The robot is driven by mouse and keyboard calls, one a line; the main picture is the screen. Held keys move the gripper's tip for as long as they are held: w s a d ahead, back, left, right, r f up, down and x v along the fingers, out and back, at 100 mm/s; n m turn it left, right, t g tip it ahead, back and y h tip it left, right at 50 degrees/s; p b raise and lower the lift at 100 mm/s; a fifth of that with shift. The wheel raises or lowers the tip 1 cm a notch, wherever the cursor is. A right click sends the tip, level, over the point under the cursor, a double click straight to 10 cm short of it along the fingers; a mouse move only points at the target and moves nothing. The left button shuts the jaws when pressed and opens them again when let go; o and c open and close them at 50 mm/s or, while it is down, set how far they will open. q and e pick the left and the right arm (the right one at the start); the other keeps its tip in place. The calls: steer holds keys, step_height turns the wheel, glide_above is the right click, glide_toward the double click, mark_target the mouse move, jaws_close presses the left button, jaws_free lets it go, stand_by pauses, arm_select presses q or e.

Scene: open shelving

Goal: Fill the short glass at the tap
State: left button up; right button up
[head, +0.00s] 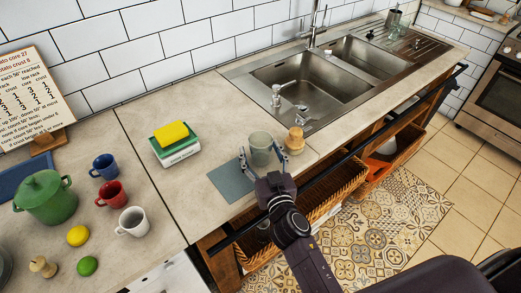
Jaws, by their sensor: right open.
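The short glass (260,147) is a greenish, see-through tumbler standing upright on the counter, by the top right corner of a grey mat. My right gripper (264,158) reaches in from the front with its fingers apart, one on each side of the glass. I cannot tell whether the fingers touch it. The tap (312,30) is a tall chrome faucet behind the double steel sink (300,85); its top is cut off by the picture edge. My left gripper is not in view.
A small wooden-lidded jar (294,140) stands just right of the glass. A white box with a yellow sponge (171,132), mugs (112,193) and a green pot (44,197) are on the left. A dark rail (350,152) runs along the counter front.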

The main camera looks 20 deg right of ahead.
steer(key=c, duration=1.5)
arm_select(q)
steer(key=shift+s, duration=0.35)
arm_select(e)
steer(key=shift+c, duration=0.2)
steer(key=shift+r, duration=0.15)
